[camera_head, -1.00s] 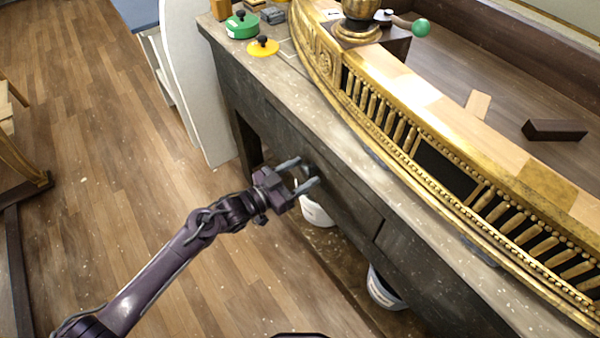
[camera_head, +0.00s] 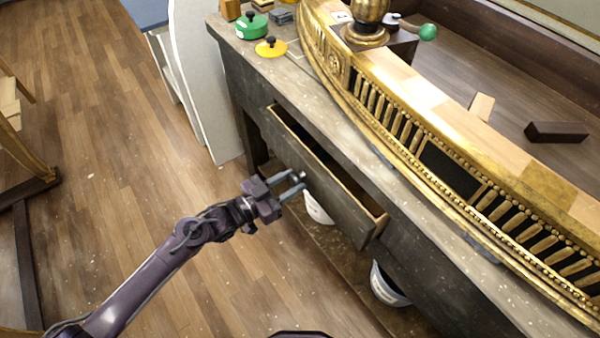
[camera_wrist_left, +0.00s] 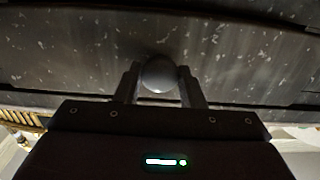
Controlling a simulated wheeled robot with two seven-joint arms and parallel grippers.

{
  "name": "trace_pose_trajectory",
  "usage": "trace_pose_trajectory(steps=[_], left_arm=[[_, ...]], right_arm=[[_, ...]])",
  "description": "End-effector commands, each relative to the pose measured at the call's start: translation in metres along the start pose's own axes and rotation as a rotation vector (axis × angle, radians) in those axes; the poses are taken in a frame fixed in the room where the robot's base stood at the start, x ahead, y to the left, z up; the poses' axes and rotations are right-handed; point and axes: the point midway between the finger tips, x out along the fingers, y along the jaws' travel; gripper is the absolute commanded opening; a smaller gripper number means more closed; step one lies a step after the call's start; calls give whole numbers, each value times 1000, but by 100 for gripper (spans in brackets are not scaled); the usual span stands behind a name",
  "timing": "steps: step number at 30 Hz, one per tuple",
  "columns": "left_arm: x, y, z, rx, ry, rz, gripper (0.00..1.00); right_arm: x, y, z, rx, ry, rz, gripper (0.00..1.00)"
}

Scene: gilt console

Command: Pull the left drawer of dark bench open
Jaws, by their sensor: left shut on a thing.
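The dark bench (camera_head: 232,75) has its left drawer (camera_head: 335,205) pulled partly out, with its light wooden inner edge and dark inside showing. My left gripper (camera_head: 301,181) is shut on the drawer's round knob at the drawer front. In the left wrist view the dark knob (camera_wrist_left: 158,75) sits between the two fingers (camera_wrist_left: 158,88), in front of the speckled drawer front (camera_wrist_left: 70,50). My right gripper is in neither view.
A gilt console (camera_head: 415,130) stands on the bench top. A green pot (camera_head: 251,27) and a yellow lid (camera_head: 271,48) sit at its far left end. White buckets (camera_head: 388,288) stand on the lower shelf. Wooden floor (camera_head: 130,170) in front is clear.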

Motion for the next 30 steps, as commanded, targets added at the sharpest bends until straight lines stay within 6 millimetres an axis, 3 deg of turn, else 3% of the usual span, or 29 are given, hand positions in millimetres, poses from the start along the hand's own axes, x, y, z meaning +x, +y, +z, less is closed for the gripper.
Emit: trace_pose_trajectory(steps=[1, 18, 24, 30], left_arm=[[-13, 0, -2, -1, -7, -1, 0], [-165, 0, -2, -1, -7, 0, 0], [-206, 0, -1, -1, -5, 0, 0], [-231, 0, 0, -1, -2, 0, 0]], right_arm=[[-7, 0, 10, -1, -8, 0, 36], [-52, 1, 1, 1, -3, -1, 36], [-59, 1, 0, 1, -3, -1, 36], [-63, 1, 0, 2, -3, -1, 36]])
